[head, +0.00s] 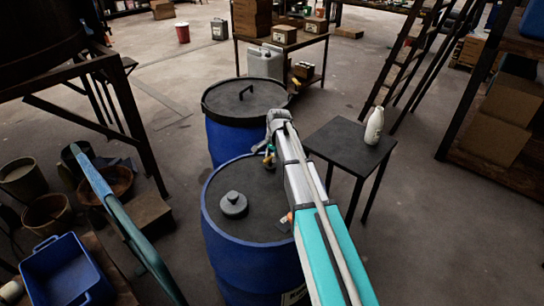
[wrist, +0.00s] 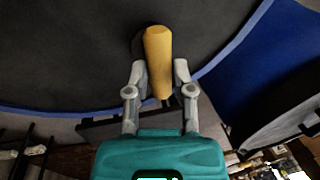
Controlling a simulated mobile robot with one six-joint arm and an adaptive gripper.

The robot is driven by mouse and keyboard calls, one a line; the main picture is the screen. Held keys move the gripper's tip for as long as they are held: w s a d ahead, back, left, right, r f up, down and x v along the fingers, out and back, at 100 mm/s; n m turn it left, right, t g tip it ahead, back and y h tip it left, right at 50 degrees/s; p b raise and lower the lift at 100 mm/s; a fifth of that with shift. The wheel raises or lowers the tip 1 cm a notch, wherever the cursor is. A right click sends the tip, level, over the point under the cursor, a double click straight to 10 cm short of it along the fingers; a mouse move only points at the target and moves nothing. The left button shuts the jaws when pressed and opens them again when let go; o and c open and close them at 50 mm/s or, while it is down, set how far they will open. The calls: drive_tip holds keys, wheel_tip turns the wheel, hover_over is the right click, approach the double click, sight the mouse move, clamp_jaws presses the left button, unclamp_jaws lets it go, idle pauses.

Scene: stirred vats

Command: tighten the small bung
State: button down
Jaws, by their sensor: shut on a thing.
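The front blue drum (head: 243,276) has a dark lid with a wide grey bung (head: 233,204) on its left part. My gripper (head: 268,156) is over the lid's far side. In the wrist view my gripper (wrist: 160,70) is shut on a yellow bar (wrist: 158,55), with one finger on each side. A dark round shape (wrist: 138,43) shows partly behind the bar, at the lid; it looks like the small bung, mostly hidden. I cannot tell whether the bar is part of the bung or how deep the bung sits.
A second blue drum (head: 246,100) stands close behind. A small dark table (head: 346,143) with a white bottle (head: 374,126) is to the right. A blue crate (head: 67,270) and pots stand at the left. A ladder (head: 412,55) rises at the back right. Floor is open at right.

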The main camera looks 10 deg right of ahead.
drive_tip(key=shift+w, duration=0.1)
drive_tip(key=shift+c, duration=2.4)
unclamp_jaws()
drive_tip(key=shift+r, duration=0.1)
